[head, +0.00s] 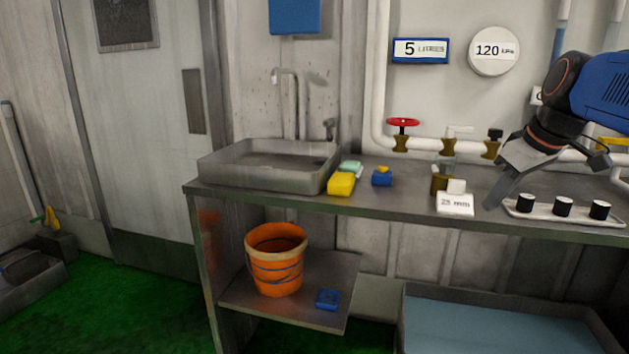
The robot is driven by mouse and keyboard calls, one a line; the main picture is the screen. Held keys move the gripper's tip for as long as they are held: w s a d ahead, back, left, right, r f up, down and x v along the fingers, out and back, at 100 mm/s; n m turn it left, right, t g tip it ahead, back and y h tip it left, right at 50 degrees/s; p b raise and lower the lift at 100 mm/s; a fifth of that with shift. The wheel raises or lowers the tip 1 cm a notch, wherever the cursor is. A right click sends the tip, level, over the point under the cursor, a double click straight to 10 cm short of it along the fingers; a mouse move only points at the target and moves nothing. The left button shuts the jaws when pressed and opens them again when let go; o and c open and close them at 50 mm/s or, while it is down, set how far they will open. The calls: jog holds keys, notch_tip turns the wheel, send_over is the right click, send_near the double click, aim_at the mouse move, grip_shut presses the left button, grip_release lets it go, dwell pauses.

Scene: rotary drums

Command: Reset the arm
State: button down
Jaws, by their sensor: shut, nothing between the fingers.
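My arm comes in from the right edge above the counter, with a blue link and dark joints. My gripper (492,203) is grey, shut and empty. It points down and to the left, its tip low over the counter in the picture, between the white card marked 25 mm (455,204) and the white strip with black knobs (523,213). I cannot tell whether the tip touches the counter.
Pipes with a red valve wheel (403,122) run behind. An orange bucket (277,265) stands on the lower shelf.

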jog(key=s+a+f+m, duration=0.2)
jog(key=s+a+f, duration=0.1)
jog(key=s+f, duration=0.6)
jog(key=s+a+f+m+h, duration=0.1)
jog(key=s+a+f+m, duration=0.2)
jog(key=s+f, duration=0.7)
notch_tip(320, 180, down, 4)
jog(key=shift+s+a+f, duration=0.1)
jog(key=shift+s+a, duration=0.1)
jog(key=shift+a, duration=0.6)
